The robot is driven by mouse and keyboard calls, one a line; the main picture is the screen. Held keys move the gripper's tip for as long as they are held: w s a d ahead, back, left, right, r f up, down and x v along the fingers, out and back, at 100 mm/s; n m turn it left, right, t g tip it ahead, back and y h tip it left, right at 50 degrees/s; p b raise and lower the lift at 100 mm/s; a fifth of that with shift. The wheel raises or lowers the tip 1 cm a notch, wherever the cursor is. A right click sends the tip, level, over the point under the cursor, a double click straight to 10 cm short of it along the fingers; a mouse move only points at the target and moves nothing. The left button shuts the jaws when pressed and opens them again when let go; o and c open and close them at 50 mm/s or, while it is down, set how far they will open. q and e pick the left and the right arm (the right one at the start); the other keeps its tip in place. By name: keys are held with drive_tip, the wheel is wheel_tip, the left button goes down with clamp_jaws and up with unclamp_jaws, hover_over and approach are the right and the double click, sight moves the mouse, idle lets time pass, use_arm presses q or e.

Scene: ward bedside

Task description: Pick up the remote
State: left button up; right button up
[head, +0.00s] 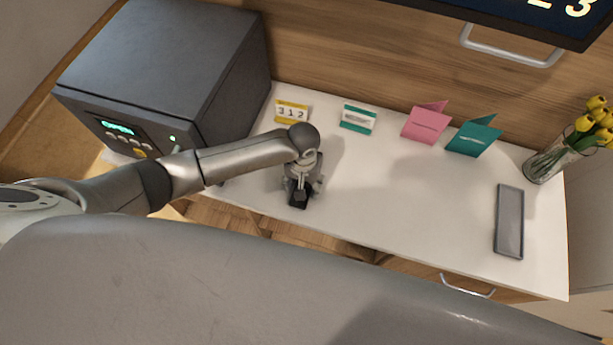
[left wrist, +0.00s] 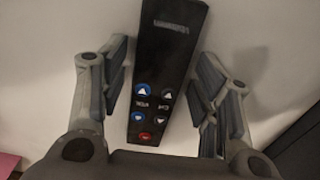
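The remote (left wrist: 165,65) is black with blue, grey and red buttons. In the left wrist view it lies lengthwise between the two fingers of my left gripper (left wrist: 165,88), slightly tilted, with a narrow gap on each side. The fingers are open and do not appear to close on it. In the head view my left gripper (head: 300,188) points down over the white bedside top (head: 375,205), near its front edge. It hides most or all of the remote there. My right gripper is not in view.
A dark grey safe (head: 150,65) stands at the left. Several small cards, including a pink one (head: 425,124), line the back. An empty grey tray (head: 509,222) and a vase of yellow tulips (head: 550,160) are at the right. The middle top is clear.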

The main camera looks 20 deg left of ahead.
use_arm(q)
drive_tip(key=c, duration=0.7)
drive_tip(key=shift+c, duration=0.3)
drive_tip(key=shift+r, duration=0.15)
